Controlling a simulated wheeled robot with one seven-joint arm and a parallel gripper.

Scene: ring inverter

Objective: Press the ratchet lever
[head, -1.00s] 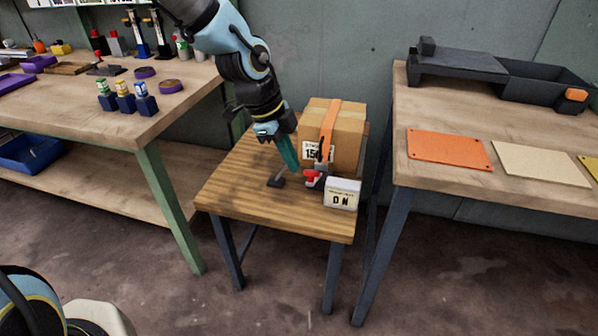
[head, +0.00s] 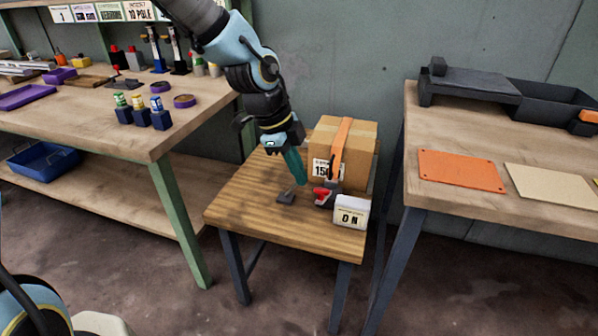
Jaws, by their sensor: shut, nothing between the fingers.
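A cardboard box (head: 358,153) with an orange strap (head: 339,140) over it stands on the small wooden table (head: 245,205). At the lower end of the strap, in front of the box, is a small dark and grey fitting with a red part (head: 321,196), which looks like the ratchet and its lever. A small grey foot with a thin slanted rod (head: 287,197) is left of it. My gripper (head: 301,181) points down with shut teal fingers, just left of the box and above the rod. I cannot tell whether the fingertips touch anything.
A white sign (head: 351,212) stands at the table's front right, right of the red part. The small table's left and front are clear. A workbench (head: 60,120) with small parts is at left, another bench (head: 430,200) with coloured plates at right.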

